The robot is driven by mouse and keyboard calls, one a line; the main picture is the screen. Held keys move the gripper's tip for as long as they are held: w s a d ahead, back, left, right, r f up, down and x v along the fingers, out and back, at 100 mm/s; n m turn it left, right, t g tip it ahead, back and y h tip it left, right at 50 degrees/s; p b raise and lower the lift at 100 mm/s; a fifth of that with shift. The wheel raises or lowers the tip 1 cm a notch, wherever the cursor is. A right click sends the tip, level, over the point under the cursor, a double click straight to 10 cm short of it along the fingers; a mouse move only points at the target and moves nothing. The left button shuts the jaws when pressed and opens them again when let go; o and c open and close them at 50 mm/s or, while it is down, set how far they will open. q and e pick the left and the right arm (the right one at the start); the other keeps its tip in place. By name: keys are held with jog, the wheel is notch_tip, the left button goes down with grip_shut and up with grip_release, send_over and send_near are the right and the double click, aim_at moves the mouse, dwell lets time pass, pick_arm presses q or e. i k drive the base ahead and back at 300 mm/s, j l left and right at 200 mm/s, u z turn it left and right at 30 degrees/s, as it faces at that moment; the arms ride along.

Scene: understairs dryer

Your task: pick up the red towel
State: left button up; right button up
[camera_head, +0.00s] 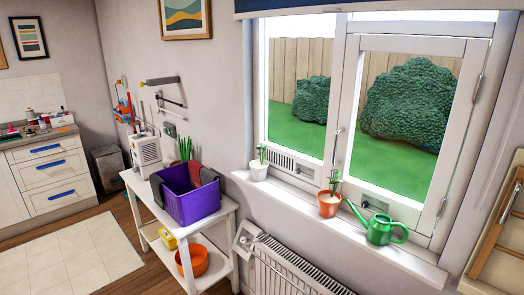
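A dull red cloth (195,172), which looks like the red towel, shows at the back of the purple basket (195,207). Only its upper part is visible; the rest is hidden inside the basket or behind its rim. Dark grey cloth (157,187) hangs over the basket's left corner, and more dark cloth lies beside the red one. The basket stands on the top of a white shelf table (218,216) against the wall. Neither of my grippers is in view.
A white appliance (147,152) stands behind the basket. An orange bucket (192,262) and a yellow item (168,240) sit on the lower shelf. A radiator (285,270) is right of the table. The windowsill holds potted plants and a green watering can (381,229). Tiled floor (75,262) lies open at left.

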aim_at(194, 167)
jog(key=i+j, duration=0.25)
jog(key=j, duration=0.2)
jog(key=i+j, duration=0.3)
jog(key=j, duration=0.15)
jog(key=i+j, duration=0.25)
jog(key=j, duration=0.25)
jog(key=i+j+z, duration=0.1)
jog(key=i+j, duration=0.15)
jog(key=j, duration=0.2)
jog(key=i+j, duration=0.25)
jog(key=j, duration=0.2)
jog(key=i+j, duration=0.25)
jog(key=j, duration=0.25)
jog(key=i+j, duration=0.25)
jog(key=j, duration=0.25)
jog(key=i+j+z, duration=0.1)
jog(key=i+j, duration=0.15)
jog(key=j, duration=0.2)
jog(key=i+j, duration=0.25)
